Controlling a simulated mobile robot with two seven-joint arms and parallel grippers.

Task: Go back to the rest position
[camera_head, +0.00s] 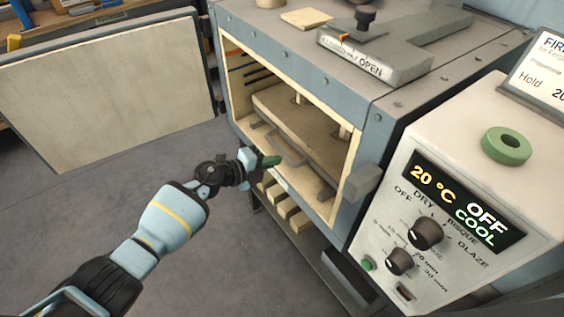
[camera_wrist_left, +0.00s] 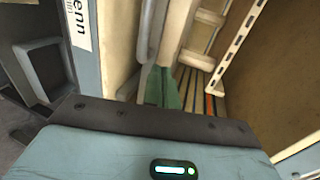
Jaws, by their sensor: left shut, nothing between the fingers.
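My left gripper (camera_head: 271,161) reaches in from the left in the head view, its green fingertips together and empty. It is at the front opening of the kiln (camera_head: 375,105), in front of a tray (camera_head: 300,128) with a grey loop handle (camera_head: 291,152). I cannot tell whether the fingertips touch the handle. In the left wrist view the green fingers (camera_wrist_left: 168,92) point toward the kiln's inside. My right gripper is in neither view.
The kiln door (camera_head: 105,90) stands wide open at the left. A control panel (camera_head: 440,215) reading 20 °C and OFF is at the right, with a green ring (camera_head: 507,146) on top. Pale blocks (camera_head: 288,208) lie below the chamber. Open floor (camera_head: 90,210) lies left of my arm.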

